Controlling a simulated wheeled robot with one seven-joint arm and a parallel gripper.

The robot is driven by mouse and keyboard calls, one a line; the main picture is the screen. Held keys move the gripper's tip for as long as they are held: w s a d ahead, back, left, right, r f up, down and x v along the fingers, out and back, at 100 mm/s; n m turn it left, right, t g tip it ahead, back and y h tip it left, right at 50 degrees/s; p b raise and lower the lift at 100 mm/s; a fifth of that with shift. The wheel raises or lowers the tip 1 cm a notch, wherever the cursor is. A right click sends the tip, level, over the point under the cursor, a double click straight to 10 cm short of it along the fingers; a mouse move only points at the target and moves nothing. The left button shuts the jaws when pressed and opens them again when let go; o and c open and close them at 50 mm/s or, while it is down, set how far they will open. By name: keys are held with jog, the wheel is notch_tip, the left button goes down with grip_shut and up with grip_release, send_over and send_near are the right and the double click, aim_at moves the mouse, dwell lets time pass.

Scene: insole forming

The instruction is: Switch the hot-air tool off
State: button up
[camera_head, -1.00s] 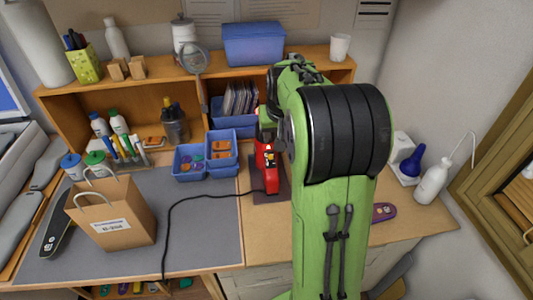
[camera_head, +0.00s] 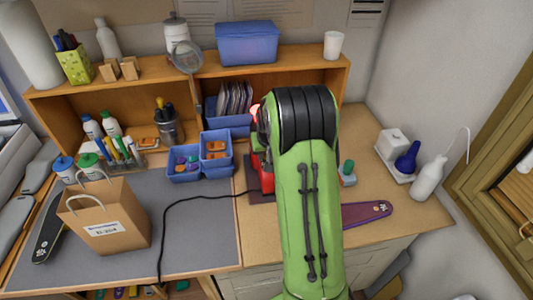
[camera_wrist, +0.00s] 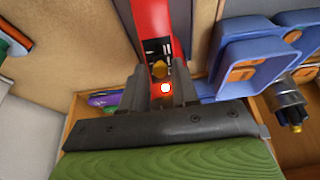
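The red hot-air tool (camera_head: 267,181) stands on a dark base plate on the bench, mostly hidden behind my arm in the head view. A red glow shows near its top. In the wrist view the red tool (camera_wrist: 152,20) enters from the top, with a black slot, a yellow part (camera_wrist: 160,69) and a lit red spot below it. My gripper (camera_wrist: 160,125) shows as a dark bar with a green part at the bottom of the wrist view, close to the tool. Its fingertips are hidden in the head view. I cannot tell whether it touches the tool.
Blue bins (camera_head: 184,175) stand left of the tool, and a black cord runs over the grey mat (camera_head: 200,242). A paper bag (camera_head: 108,222) stands on the left. A purple insole (camera_head: 367,212) lies right of my arm. A white bottle (camera_head: 428,180) stands farther right.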

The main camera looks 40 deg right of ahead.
grip_shut()
jog(key=shift+w+d+r, duration=0.25)
jog(key=shift+w+r, duration=0.25)
jog(key=shift+w, duration=0.15)
jog(key=shift+w+d+f, duration=0.15)
jog(key=shift+w+d, duration=0.05)
jog(key=shift+w, duration=0.15)
jog(key=shift+s, duration=0.1)
jog(key=shift+o, duration=0.5)
grip_release()
jog(key=shift+s+a, duration=0.1)
jog(key=shift+s, duration=0.05)
jog(key=shift+o, duration=1.1)
